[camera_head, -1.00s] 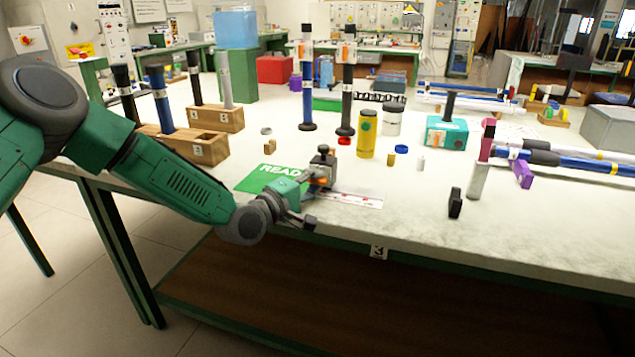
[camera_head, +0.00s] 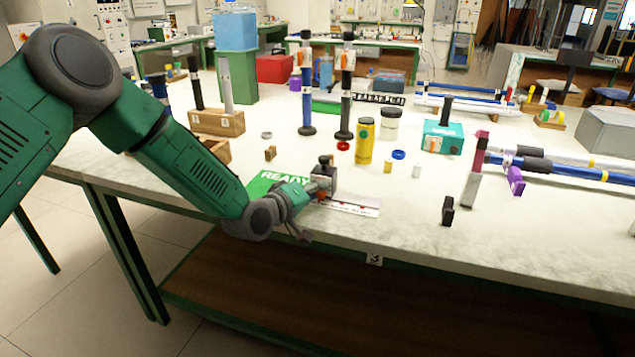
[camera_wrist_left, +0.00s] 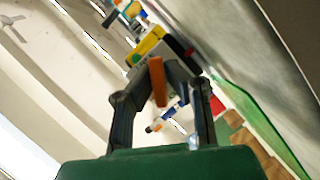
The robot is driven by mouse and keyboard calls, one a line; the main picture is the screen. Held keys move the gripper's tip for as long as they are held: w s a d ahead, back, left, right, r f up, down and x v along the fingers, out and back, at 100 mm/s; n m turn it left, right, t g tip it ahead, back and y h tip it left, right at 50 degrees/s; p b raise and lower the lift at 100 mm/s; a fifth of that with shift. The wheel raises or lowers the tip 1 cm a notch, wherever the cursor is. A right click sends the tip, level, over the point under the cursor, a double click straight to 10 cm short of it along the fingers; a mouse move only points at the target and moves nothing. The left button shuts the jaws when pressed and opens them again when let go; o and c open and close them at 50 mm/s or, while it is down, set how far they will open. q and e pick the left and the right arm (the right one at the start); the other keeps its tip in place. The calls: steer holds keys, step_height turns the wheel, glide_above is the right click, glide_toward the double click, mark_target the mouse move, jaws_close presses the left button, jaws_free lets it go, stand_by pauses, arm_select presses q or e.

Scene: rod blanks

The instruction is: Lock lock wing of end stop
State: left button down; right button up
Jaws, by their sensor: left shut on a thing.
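The end stop (camera_head: 326,172) is a small dark grey block with a round knob on top, standing at the front of the bench by a white and red marked scale (camera_head: 350,208). My left gripper (camera_head: 314,193) is beside its near left side. In the left wrist view, the orange lock wing (camera_wrist_left: 158,82) lies between the gripper's fingertips (camera_wrist_left: 160,72), which are shut on it. In the head view the gripper covers most of the wing, so its angle is hard to read. My right gripper is not in view.
A green READY mat (camera_head: 268,183) lies behind my gripper. Wooden blocks with upright rods (camera_head: 218,122) are behind my arm. The front right bench top is clear.

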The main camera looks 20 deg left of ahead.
arm_select(q)
steer(key=shift+s+d+f+m+g+y+p, duration=0.1)
steer(key=shift+d+m+g+y+p, duration=0.15)
steer(key=shift+m+p, duration=0.3)
steer(key=shift+s+d+m+g+y+p, duration=0.15)
steer(key=shift+m+y+p, duration=0.1)
steer(key=shift+m+p, duration=0.25)
steer(key=shift+w+m+y+p, duration=0.1)
steer(key=shift+m+y+p, duration=0.5)
steer(key=shift+m+p, duration=0.35)
steer(key=shift+a+f+m+y+p, duration=0.1)
steer(key=shift+m+y+p, duration=0.45)
steer(key=shift+m, duration=0.35)
steer(key=shift+f+m+y+p, duration=0.15)
steer(key=shift+m+y+p, duration=0.15)
steer(key=shift+m+y, duration=0.75)
steer(key=shift+g, duration=0.3)
steer(key=c, duration=1.6)
jaws_free()
steer(key=shift+a+r, duration=0.1)
steer(key=shift+r, duration=0.1)
